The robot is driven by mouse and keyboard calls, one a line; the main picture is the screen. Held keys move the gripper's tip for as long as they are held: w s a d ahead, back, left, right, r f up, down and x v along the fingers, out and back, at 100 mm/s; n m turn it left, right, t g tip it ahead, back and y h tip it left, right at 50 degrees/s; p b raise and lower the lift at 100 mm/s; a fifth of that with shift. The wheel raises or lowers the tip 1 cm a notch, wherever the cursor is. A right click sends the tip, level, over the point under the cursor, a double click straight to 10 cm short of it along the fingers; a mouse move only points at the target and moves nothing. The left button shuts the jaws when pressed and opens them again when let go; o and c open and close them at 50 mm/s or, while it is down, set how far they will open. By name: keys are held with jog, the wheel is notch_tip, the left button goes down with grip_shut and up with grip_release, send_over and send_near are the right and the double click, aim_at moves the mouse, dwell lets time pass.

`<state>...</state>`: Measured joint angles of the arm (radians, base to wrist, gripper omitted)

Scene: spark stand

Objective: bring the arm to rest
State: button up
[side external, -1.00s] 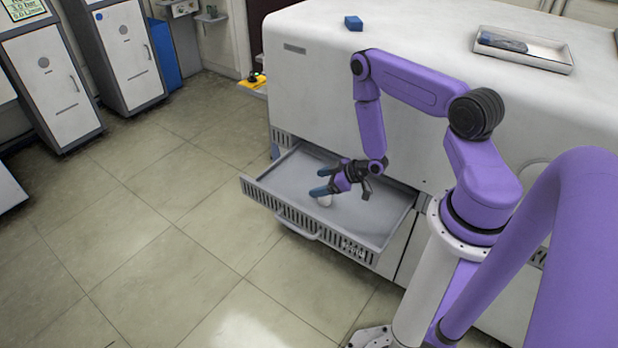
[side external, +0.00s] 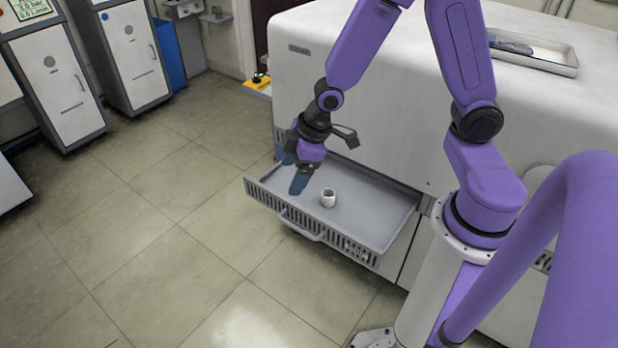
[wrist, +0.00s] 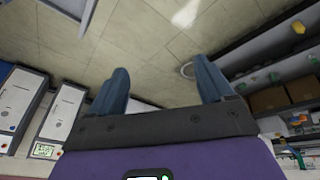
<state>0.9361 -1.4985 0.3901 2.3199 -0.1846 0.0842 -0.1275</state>
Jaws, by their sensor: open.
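My purple arm rises above the white cabinet and bends down on the left. My gripper (side external: 293,176) has blue fingers that point down above the left end of the open drawer. It is open and empty. A small white cup (side external: 328,197) stands upright in the drawer (side external: 375,205), to the right of the fingers and apart from them. In the wrist view my gripper (wrist: 160,90) shows its two blue fingers spread wide with only floor between them.
The white cabinet (side external: 400,125) stands behind the drawer. A tray (side external: 560,62) holding a dark item lies on its top at the right. Grey lockers (side external: 130,55) stand at the far left. The tiled floor (side external: 130,240) before the drawer is clear.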

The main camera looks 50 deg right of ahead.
jog(key=s+d+r+n+g, duration=0.1)
jog(key=s+r, duration=0.4)
jog(key=s, duration=0.5)
jog(key=s+r+n+g+h, duration=0.1)
jog(key=s+r+g, duration=0.1)
jog(key=s+r, duration=0.4)
jog(key=s, duration=0.4)
jog(key=shift+s+d+n+h, duration=0.25)
jog(key=shift+d+n+h, duration=0.05)
jog(key=shift+d, duration=0.1)
jog(key=shift+r, duration=0.1)
